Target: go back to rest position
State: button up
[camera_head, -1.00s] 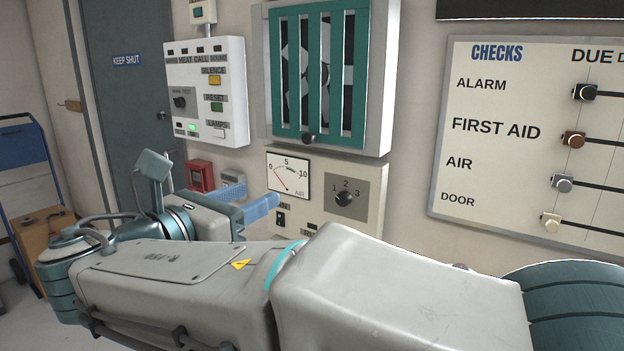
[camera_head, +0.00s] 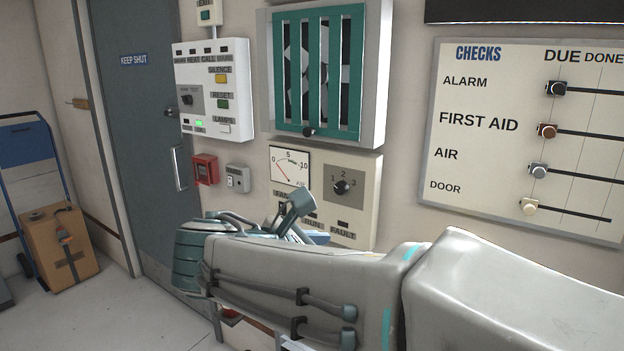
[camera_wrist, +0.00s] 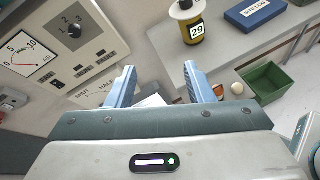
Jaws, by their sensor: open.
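My gripper (camera_wrist: 162,90) shows in the wrist view with its two blue fingers spread apart and nothing between them. In the head view my arm is folded across the lower part of the picture, and the gripper is mostly hidden behind it, with a little blue showing in front of the fan panel (camera_head: 360,215). The fan panel also shows at the left of the wrist view (camera_wrist: 62,40), clear of the fingers. It carries an air gauge (camera_head: 290,167) and a three-position knob (camera_head: 342,187).
A wall panel with lamps and buttons (camera_head: 236,120), a green-slatted vent (camera_head: 320,75) and a checks board (camera_head: 500,210) are on the wall. A trolley with a carton (camera_head: 50,265) stands left. The wrist view shows a counter (camera_wrist: 225,50), a yellow-black canister (camera_wrist: 188,27) and a green bin (camera_wrist: 262,92).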

jog(key=s+d+f+m+g+y, duration=0.3)
jog(key=s+d+f+m, duration=0.3)
jog(key=f+m, duration=0.3)
jog(key=s+d+f+m+g+y, duration=0.3)
jog(key=s+d+f+m+y, duration=0.3)
jog(key=f+m, duration=0.4)
jog(key=m, duration=0.4)
jog(key=shift+s+d+m, duration=0.2)
jog(key=shift+d+m, duration=0.05)
jog(key=shift+m, duration=0.15)
dwell(1.0)
